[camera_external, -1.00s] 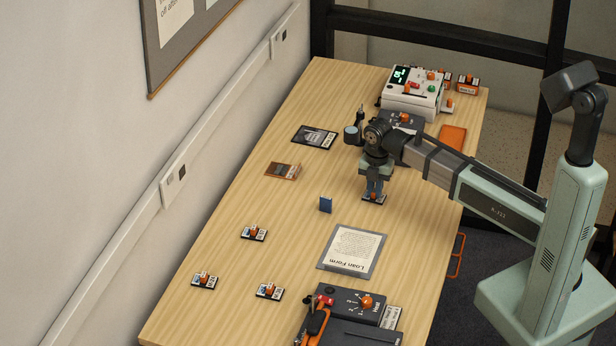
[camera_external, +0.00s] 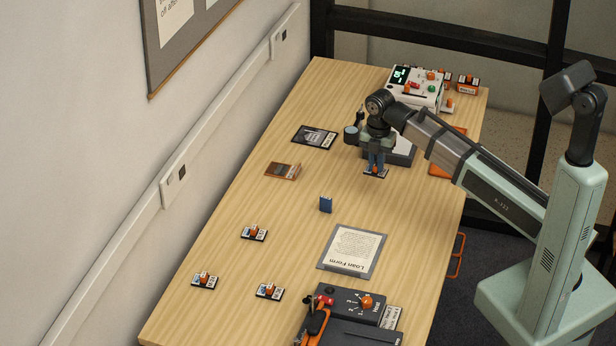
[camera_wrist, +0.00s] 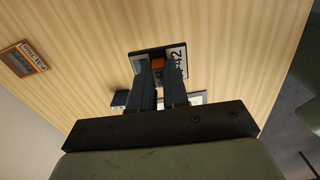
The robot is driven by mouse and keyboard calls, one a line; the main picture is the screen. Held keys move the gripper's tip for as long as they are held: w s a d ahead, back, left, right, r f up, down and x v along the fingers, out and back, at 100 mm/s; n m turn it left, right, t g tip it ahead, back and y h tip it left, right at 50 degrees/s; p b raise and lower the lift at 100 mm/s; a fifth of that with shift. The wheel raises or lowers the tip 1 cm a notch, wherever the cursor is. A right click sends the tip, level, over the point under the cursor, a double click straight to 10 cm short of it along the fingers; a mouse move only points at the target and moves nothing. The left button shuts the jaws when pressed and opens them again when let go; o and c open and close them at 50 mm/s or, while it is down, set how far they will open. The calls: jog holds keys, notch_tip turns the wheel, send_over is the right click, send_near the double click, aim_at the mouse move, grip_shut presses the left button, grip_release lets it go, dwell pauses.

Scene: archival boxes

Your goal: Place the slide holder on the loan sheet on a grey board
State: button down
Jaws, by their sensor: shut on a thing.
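My gripper (camera_external: 376,167) is shut on the orange knob of a small slide holder (camera_external: 377,174), above the table right of its middle. In the wrist view, my gripper (camera_wrist: 172,72) has the slide holder (camera_wrist: 141,64) between its fingertips; it is a dark plate with a white label ending in 42. The holder appears clear of the table. A pale patch in the wrist view, partly hidden by the fingers, may be that sheet.
Similar small holders with orange knobs (camera_external: 254,233) lie at the front left. A brown card (camera_external: 283,170) and a dark card (camera_external: 315,137) lie left. A black device (camera_external: 350,305) stands just in front of the board.

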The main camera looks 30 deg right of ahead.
jog(key=s+a+n, duration=0.3)
jog(key=s+a, duration=0.5)
jog(key=a, duration=0.5)
jog(key=n, duration=0.2)
send_over(353, 251)
jog(key=shift+f, duration=4.55)
jog(key=shift+n, duration=0.3)
jog(key=c, duration=1.6)
grip_release()
jog(key=shift+f, duration=0.15)
jog(key=o, duration=0.5)
